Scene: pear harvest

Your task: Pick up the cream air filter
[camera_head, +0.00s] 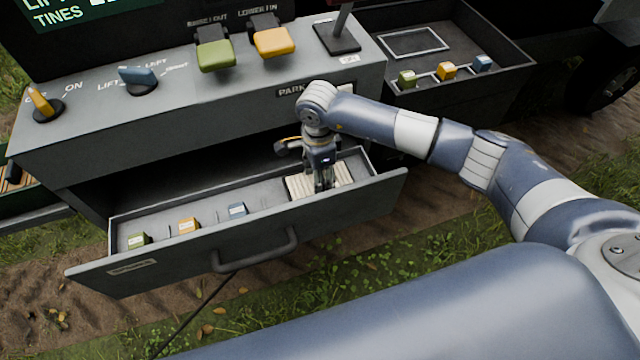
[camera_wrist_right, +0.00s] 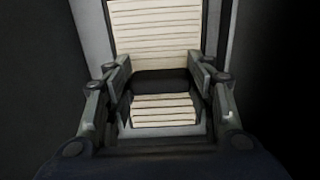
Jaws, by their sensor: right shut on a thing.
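The cream air filter (camera_head: 299,187) is a flat pleated block in the right end of the open drawer (camera_head: 240,237). It also shows in the right wrist view (camera_wrist_right: 155,32), running between and beyond the fingers. My right gripper (camera_head: 324,187) points down into the drawer and is shut on the filter, with a finger on each side. The gripper hides the middle of the filter in the head view. The filter appears to be still within the drawer; I cannot tell whether it touches the floor. My left gripper is not in view.
A control panel (camera_head: 180,110) with levers and knobs overhangs the drawer. An open tray (camera_head: 470,85) with three small blocks is at the upper right.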

